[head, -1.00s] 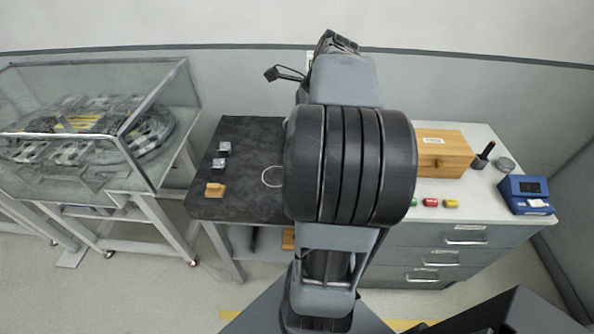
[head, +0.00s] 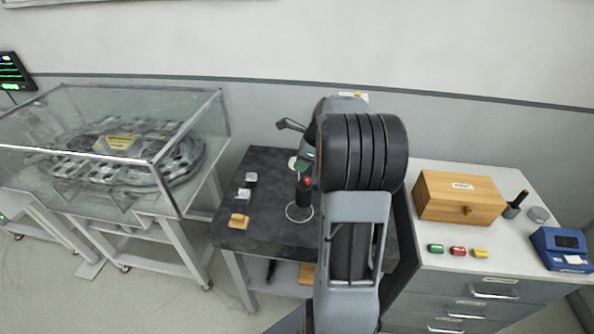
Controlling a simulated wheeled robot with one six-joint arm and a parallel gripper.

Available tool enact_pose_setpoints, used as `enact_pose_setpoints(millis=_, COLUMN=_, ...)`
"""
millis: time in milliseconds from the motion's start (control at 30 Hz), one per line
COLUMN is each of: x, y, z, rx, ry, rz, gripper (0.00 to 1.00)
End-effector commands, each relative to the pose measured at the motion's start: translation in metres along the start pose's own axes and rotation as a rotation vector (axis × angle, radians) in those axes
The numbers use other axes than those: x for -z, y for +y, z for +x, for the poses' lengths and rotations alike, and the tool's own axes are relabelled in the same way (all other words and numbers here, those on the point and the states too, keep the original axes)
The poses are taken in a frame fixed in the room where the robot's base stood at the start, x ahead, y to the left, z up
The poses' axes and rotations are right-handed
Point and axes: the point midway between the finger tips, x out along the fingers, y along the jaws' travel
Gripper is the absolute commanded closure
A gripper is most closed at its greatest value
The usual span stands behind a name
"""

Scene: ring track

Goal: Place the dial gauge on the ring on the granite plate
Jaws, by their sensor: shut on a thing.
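The granite plate (head: 264,240) is a dark, speckled slab forming the bench top left of the drawer cabinet. A thin pale ring (head: 291,219) is marked on it. My gripper (head: 306,172) is over the plate, largely hidden by my arm. It is shut on the dial gauge (head: 304,194), which shows as a dark upright body with a red spot, beside a small white and green part. The gauge's lower end appears over the far part of the ring. I cannot tell whether it touches the plate.
Two small metallic blocks (head: 243,194) and a wooden block (head: 239,221) stand on the plate's left side. A glass case (head: 120,165) stands further left. The right cabinet holds a wooden box (head: 458,197), coloured pieces (head: 458,251) and a blue device (head: 561,249).

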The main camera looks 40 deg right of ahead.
Motion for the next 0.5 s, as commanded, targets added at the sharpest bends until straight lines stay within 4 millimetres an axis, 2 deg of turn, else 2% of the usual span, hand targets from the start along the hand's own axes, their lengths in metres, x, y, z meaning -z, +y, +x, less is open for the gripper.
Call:
enact_pose_setpoints(millis=333, x=-0.006, y=-0.010, z=0.022, rx=0.000, ry=-0.001, rz=-0.003, gripper=1.00)
enact_pose_setpoints(millis=500, x=0.003, y=-0.010, z=0.042, rx=0.000, ry=0.000, rz=-0.002, gripper=1.00)
